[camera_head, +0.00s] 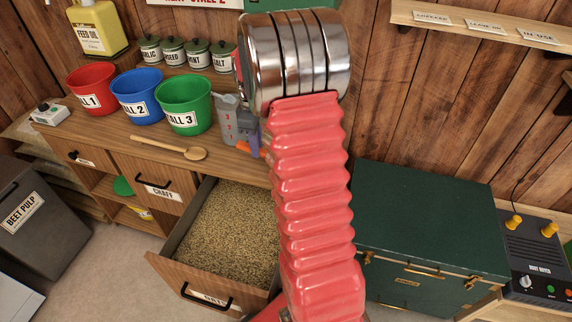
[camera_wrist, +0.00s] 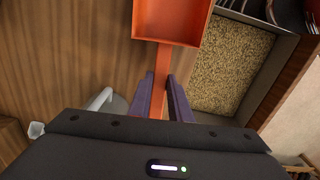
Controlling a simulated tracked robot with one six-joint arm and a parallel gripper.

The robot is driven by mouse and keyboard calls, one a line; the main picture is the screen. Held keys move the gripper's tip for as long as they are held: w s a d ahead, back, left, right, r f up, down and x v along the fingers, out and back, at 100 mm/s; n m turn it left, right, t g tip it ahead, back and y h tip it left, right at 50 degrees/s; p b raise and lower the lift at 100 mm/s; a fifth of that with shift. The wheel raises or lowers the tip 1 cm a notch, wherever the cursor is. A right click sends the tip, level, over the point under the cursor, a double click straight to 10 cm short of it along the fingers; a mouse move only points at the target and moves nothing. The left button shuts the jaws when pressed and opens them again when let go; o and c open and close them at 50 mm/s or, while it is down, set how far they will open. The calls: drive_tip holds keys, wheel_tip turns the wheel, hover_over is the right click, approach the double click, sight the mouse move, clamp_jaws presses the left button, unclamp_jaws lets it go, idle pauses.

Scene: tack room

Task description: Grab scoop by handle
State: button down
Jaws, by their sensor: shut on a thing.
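The orange scoop (camera_wrist: 172,22) shows in the wrist view, its square pan at the top and its flat handle running down toward me. My gripper (camera_wrist: 163,92) is shut on the handle, with one purple finger on each side of it. In the head view my gripper (camera_head: 240,141) is mostly hidden behind my red arm, over the counter's right end. Only a small orange bit of the scoop (camera_head: 248,148) shows there. The pan is hidden in the head view.
An open drawer (camera_head: 183,284) full of grain juts out below the counter. A grey measuring jug (camera_head: 228,108) stands close to my gripper. Red (camera_head: 92,88), blue (camera_head: 138,93) and green (camera_head: 184,103) buckets and a wooden spoon (camera_head: 160,147) are left. A green chest (camera_head: 425,225) stands right.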

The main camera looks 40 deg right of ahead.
idle(0.3)
wheel_tip(320, 180, up, 10)
idle(0.6)
idle(0.4)
wheel_tip(320, 180, up, 9)
idle(0.8)
